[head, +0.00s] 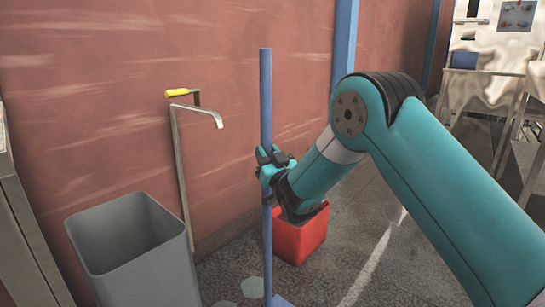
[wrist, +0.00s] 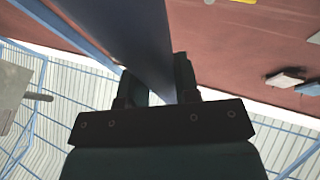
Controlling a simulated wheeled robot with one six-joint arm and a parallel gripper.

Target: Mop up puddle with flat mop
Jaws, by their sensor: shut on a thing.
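The flat mop's blue pole (head: 266,100) stands nearly upright in the head view. My gripper (head: 268,170) is shut on the pole around its middle. In the wrist view the pole (wrist: 130,35) runs between the two jaws of my gripper (wrist: 158,88). A corner of the blue mop head (head: 280,301) shows on the floor at the bottom edge of the head view; the rest is cut off. Pale puddle patches (head: 252,287) lie on the dark floor just left of the pole's lower end.
A grey open bin (head: 125,245) stands at the lower left. A standpipe tap with a yellow handle (head: 178,92) stands between it and the red wall (head: 110,110). A red bucket (head: 302,238) stands behind my gripper. Open floor (head: 410,265) lies to the right, below my arm.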

